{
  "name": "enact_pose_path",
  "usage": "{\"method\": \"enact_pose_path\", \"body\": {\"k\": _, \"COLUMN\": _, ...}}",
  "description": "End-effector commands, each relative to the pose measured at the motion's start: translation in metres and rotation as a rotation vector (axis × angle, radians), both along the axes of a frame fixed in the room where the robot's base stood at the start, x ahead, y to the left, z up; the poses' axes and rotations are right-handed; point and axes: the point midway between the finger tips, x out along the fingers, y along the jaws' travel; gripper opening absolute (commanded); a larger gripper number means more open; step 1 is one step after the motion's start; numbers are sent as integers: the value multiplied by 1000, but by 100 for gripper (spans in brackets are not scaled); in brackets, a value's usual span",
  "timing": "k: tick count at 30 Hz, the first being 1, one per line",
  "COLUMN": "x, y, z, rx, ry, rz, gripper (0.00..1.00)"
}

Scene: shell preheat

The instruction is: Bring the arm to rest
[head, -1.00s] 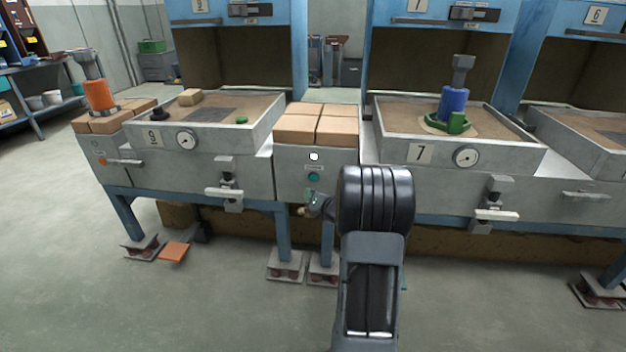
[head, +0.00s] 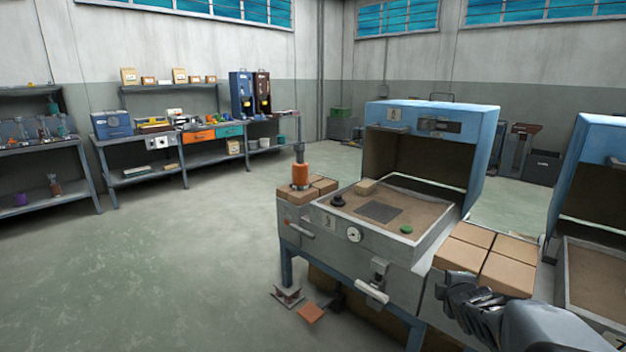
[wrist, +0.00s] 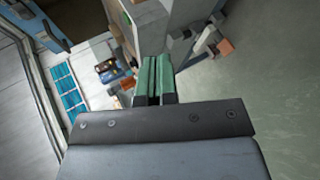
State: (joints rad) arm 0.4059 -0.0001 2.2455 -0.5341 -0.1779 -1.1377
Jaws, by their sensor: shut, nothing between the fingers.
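My arm reaches in at the lower right of the head view, in front of the workstation block topped with tan bricks. The dark end of the arm shows there, but the fingertips are hard to make out. In the wrist view my gripper (wrist: 154,62) has its two green-padded fingers together, with nothing between them. Grey station surfaces show beyond the fingers, and the floor lies to the right.
A sand-filled station (head: 417,249) with a gauge stands left of my arm. Tan bricks (head: 508,273) top the block beside it. An orange tool (head: 300,174) stands on bricks at its left. Workbenches line the back wall. Open floor (head: 170,270) lies to the left.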

Motion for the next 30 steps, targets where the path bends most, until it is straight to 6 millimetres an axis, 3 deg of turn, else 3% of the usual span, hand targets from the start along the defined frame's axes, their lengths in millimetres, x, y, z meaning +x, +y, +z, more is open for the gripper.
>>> {"method": "enact_pose_path", "body": {"k": 1, "x": -10, "y": 15, "z": 48, "rx": 92, "ry": 13, "rz": -62, "gripper": 0}}
{"method": "enact_pose_path", "body": {"k": 6, "x": -56, "y": 63, "z": 116, "rx": 447, "ry": 91, "rz": -330, "gripper": 0}}
{"method": "enact_pose_path", "body": {"k": 12, "x": -119, "y": 117, "z": 177, "rx": 789, "ry": 210, "rz": -631, "gripper": 0}}
{"method": "enact_pose_path", "body": {"k": 16, "x": -154, "y": 145, "z": 204, "rx": 936, "ry": 287, "rz": -789, "gripper": 0}}
{"method": "enact_pose_path", "body": {"k": 21, "x": -186, "y": 167, "z": 223, "rx": 1038, "ry": 363, "rz": -930, "gripper": 0}}
{"method": "enact_pose_path", "body": {"k": 30, "x": -201, "y": 177, "z": 228, "rx": 1081, "ry": 401, "rz": -1001, "gripper": 0}}
